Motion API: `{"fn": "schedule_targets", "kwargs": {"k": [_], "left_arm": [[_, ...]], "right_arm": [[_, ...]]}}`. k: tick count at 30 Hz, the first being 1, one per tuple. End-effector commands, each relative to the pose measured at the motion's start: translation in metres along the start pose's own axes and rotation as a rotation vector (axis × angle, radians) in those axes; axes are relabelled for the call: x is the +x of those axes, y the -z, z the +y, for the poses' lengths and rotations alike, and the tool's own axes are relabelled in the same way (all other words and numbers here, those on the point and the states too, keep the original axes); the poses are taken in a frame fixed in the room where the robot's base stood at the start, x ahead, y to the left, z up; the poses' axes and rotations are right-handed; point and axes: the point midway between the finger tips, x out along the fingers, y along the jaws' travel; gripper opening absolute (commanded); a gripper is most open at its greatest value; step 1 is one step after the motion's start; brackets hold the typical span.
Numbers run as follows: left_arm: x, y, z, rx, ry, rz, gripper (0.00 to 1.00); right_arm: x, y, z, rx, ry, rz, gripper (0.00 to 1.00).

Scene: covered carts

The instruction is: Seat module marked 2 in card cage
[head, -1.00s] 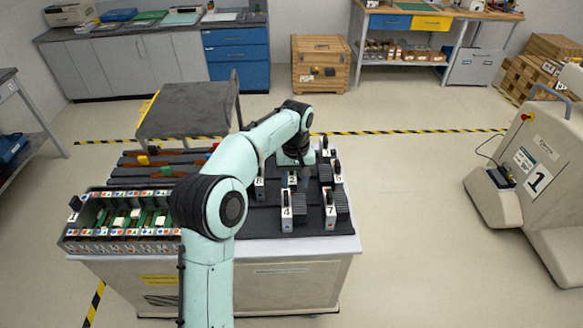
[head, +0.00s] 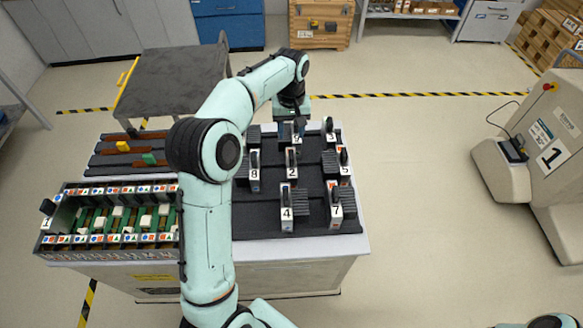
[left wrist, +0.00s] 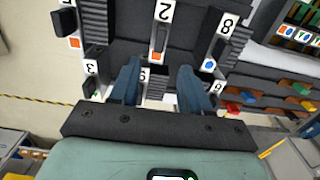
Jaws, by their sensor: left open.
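The module marked 2 (head: 291,163) stands upright on the dark mat of the cart, between modules 8 and 4. In the left wrist view module 2 (left wrist: 160,38) is ahead of my fingertips, apart from them. My left gripper (head: 292,124) is at the far side of the modules. In the left wrist view my left gripper (left wrist: 159,68) is open. A module with an upside-down label (left wrist: 155,76) shows between the fingers; contact cannot be told. The card cage (head: 110,242) is at the cart's left end. My right gripper is out of view.
Modules 8 (head: 255,172), 4 (head: 287,208), 7 (head: 336,210), 5 (head: 344,160) and 3 (head: 330,130) stand around module 2. Module 1 (head: 46,212) is at the cage's left end.

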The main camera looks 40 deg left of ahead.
Motion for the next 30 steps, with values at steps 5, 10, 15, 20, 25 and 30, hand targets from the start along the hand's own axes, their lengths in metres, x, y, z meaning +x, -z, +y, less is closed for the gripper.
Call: {"fn": "schedule_targets", "kwargs": {"k": [5,10,15,20,25,30], "left_arm": [[0.039,-0.002,-0.002,-0.001,0.004,-0.005,0.47],[0.053,-0.001,-0.001,-0.001,0.001,-0.001,0.47],[0.068,-0.002,0.0,0.001,0.003,-0.003,0.47],[0.093,-0.003,0.001,0.0,0.002,-0.003,0.47],[0.106,-0.003,0.001,-0.001,0.001,-0.002,0.47],[0.106,-0.003,0.001,-0.001,0.001,0.0,0.47]], "right_arm": [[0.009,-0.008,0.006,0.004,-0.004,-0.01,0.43],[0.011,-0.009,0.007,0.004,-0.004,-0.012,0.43],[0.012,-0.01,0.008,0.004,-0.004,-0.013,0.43],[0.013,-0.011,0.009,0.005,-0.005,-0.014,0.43],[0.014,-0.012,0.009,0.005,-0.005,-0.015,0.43],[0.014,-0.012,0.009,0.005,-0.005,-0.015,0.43]]}}
